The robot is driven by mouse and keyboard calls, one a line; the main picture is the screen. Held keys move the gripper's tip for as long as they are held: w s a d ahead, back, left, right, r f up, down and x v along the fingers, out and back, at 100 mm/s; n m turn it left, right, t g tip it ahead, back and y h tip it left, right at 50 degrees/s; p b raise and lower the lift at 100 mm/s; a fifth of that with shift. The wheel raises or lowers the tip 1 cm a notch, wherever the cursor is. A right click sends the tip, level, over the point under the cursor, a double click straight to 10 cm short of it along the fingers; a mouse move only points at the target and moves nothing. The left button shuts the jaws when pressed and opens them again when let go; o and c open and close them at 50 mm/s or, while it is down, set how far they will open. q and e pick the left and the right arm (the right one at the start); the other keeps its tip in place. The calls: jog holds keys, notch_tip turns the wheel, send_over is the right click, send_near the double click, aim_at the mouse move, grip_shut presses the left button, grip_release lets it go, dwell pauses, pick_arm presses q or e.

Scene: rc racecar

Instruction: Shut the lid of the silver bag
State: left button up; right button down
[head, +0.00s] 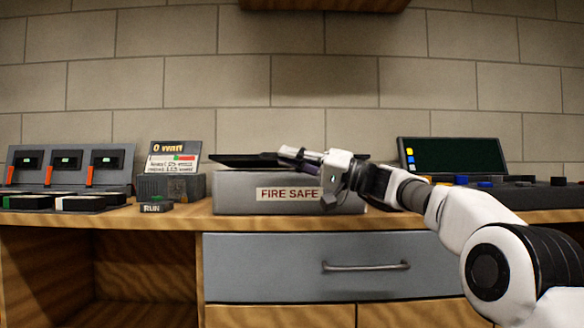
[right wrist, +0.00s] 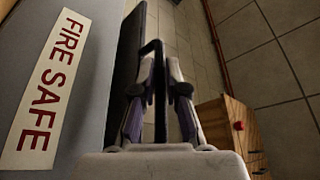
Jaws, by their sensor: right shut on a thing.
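The silver bag (head: 232,190) is a grey box with a "FIRE SAFE" label, standing on the wooden counter. Its dark lid (head: 236,160) lies slightly raised over the top, with its near part partly hidden by my gripper. My right gripper (head: 292,153) is at the bag's upper front edge, reaching in from the right. In the right wrist view its fingers (right wrist: 161,75) are closed around a thin black handle (right wrist: 156,48) that joins the dark lid (right wrist: 128,60). The silver bag (right wrist: 95,70) fills the left of that view. My left gripper is not in view.
Left of the bag stand a grey box with a small display (head: 174,162) and a charger row (head: 70,167). On the right are a dark screen (head: 450,156) and a dark tray (head: 540,193). A blue-grey drawer (head: 270,270) sits below the counter.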

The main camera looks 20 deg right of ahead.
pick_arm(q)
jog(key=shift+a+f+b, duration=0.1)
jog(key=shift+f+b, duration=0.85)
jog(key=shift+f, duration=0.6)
pick_arm(e)
jog(key=shift+f, duration=1.6)
jog(key=c, duration=1.6)
grip_release()
jog(key=shift+o, duration=0.6)
jog(key=shift+w+a+f, duration=0.1)
jog(key=shift+w, duration=0.15)
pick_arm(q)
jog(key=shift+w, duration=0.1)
pick_arm(e)
jog(key=shift+s, duration=0.1)
jog(key=shift+s+d, duration=0.15)
jog(key=shift+d, duration=0.25)
send_near(290, 174)
jog(key=s, duration=0.5)
jog(key=shift+d+f, duration=0.1)
jog(key=shift+d, duration=0.1)
